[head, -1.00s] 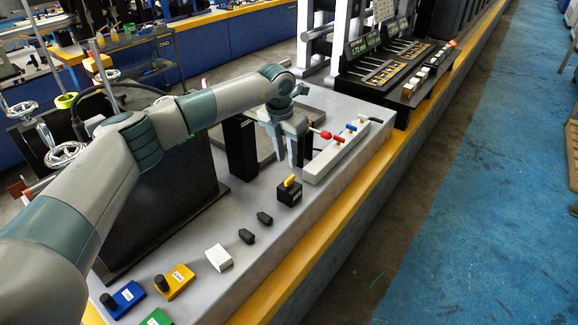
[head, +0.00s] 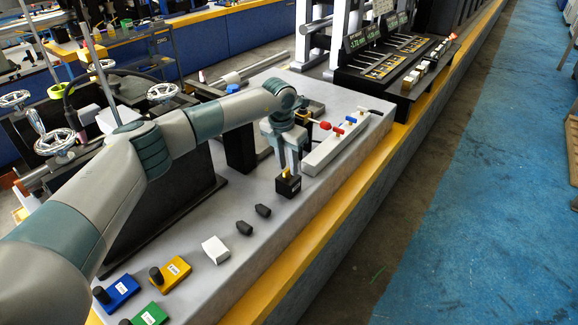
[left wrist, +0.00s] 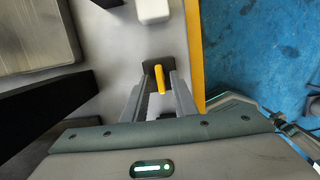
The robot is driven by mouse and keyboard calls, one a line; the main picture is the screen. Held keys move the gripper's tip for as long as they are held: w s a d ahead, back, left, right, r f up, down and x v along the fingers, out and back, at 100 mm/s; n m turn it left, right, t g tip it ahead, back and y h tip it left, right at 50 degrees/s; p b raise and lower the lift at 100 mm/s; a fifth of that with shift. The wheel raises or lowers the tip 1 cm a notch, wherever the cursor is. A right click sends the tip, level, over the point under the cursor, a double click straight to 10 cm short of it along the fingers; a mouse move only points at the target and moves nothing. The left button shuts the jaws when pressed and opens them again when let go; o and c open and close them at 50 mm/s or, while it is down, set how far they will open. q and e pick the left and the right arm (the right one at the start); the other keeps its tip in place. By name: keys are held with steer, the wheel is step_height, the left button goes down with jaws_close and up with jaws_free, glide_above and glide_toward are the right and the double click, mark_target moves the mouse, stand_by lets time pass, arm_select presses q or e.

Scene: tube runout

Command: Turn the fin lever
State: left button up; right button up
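The fin lever is likely the small yellow lever (head: 285,173) on a black box (head: 289,187) on the grey bench top. My left gripper (head: 287,167) points down over it, with its fingers partly hiding the lever. In the left wrist view the yellow lever (left wrist: 159,78) stands between the two finger tips of the left gripper (left wrist: 160,88). A gap shows on each side, so the gripper is open around it and not clamped. The black box (left wrist: 151,68) lies beneath. My right gripper is not in view.
A long white block (head: 330,150) with red, blue and black levers stands just behind. Two small black knobs (head: 263,210), a white box (head: 215,249), and yellow (head: 171,274), blue (head: 117,291) and green (head: 150,314) boxes sit in front. A yellow edge (head: 330,228) borders the bench.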

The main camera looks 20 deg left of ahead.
arm_select(q)
steer(key=shift+f, duration=0.1)
stand_by(0.4)
jaws_close()
